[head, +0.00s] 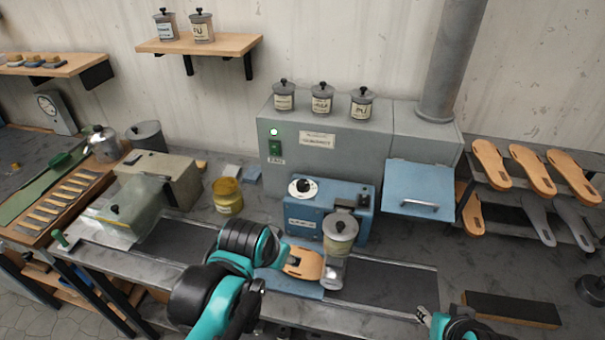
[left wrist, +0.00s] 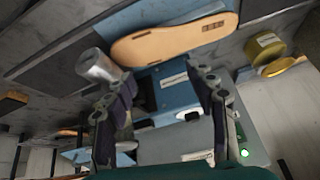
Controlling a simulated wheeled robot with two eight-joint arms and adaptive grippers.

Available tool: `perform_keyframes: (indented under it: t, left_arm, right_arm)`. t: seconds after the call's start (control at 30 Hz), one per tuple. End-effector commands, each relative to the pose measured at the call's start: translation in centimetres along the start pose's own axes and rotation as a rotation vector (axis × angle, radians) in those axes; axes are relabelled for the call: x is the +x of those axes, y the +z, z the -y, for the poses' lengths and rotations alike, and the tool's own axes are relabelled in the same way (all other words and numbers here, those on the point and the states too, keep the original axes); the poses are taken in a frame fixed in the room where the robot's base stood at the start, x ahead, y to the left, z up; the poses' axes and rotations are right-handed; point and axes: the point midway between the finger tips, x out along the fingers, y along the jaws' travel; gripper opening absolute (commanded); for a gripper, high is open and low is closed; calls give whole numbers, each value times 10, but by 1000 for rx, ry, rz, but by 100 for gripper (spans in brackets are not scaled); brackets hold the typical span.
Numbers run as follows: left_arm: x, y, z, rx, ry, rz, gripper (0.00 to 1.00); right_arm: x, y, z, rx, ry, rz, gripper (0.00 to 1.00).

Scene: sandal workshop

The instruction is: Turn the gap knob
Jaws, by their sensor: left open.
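The gap knob (head: 302,188) is a round white dial with a dark centre on top of the blue machine (head: 300,215). In the left wrist view, which is upside down, a white round part that looks like the knob (left wrist: 189,116) shows beyond the fingers, partly covered by one. My left gripper (left wrist: 163,100) is open and empty, its fingers apart and pointing at the blue machine. In the head view its fingers are hidden behind my wrist, in front of the machine. My right gripper (head: 424,316) is low at the right, partly out of frame, its opening unclear.
A yellow jar (head: 228,196) stands left of the machine. A grey cabinet (head: 340,150) with a lit green lamp is behind it. Dark belt (head: 385,284) is clear to the right.

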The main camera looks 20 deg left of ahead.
Motion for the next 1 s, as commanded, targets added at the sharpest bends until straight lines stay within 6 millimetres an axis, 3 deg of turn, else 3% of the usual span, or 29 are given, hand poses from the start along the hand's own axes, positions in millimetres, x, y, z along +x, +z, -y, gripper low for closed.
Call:
perform_keyframes:
  t: [0.03,0.2,0.37,0.5,0.7,1.0]
  left_arm:
    - [-17,-32,5,40,2,29,55]
    - [-26,-102,18,186,19,131,55]
    - [-19,-162,30,322,48,226,55]
    - [-2,-205,39,438,84,305,55]
    - [32,-244,48,580,144,401,55]
    - [63,-254,51,664,187,456,55]
  right_arm:
    - [-20,-14,0,0,0,0,40]
    - [-52,-38,0,0,0,0,40]
    - [-82,-59,0,0,0,0,40]
    - [-108,-77,0,0,0,0,40]
    - [-138,-99,0,0,0,0,40]
    - [-151,-108,0,0,0,0,40]
